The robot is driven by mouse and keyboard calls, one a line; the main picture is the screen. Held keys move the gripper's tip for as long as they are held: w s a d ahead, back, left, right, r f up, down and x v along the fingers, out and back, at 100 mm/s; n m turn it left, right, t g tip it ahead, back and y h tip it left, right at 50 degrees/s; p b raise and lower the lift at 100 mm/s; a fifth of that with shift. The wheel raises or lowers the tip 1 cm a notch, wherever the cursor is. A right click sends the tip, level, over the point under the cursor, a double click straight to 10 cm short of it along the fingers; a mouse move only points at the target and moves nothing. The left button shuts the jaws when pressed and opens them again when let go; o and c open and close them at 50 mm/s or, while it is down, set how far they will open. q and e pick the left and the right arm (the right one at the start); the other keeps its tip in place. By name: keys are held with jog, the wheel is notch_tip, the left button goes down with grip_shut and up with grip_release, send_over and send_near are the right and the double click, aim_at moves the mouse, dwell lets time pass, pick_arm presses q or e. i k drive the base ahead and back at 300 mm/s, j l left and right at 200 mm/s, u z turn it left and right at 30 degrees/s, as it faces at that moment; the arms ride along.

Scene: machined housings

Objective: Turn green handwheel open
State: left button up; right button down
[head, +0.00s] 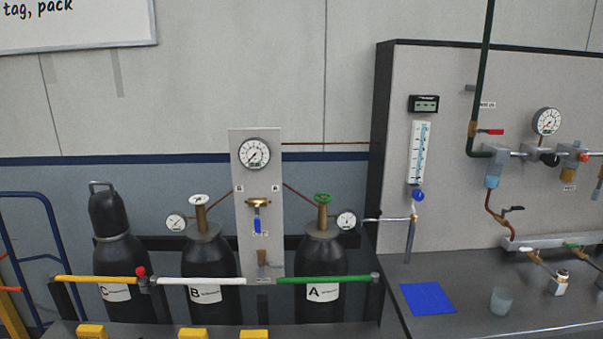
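The green handwheel (322,198) sits on top of the brass valve (322,216) of the black gas cylinder labelled A (324,260). A small round gauge (346,221) is attached to the right of that valve. A copper pipe (301,193) runs from near the handwheel up left to the grey panel. Cylinder B (213,262) beside it has a white handwheel (199,199). Neither of my grippers shows in the head view, and nothing touches the green handwheel.
A rail with yellow, white and green (325,280) sections runs across the front of the cylinders. Yellow blocks (193,333) stand in front. At right is a bench with a blue mat (428,298), a clear cup (501,301) and a piped back panel (455,215).

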aim_at(323, 200)
jog(key=l+u, duration=0.15)
jog(key=u, duration=0.2)
jog(key=i+l+u, duration=0.1)
jog(key=u, duration=0.25)
jog(key=l+u, duration=0.45)
jog(key=l, duration=0.65)
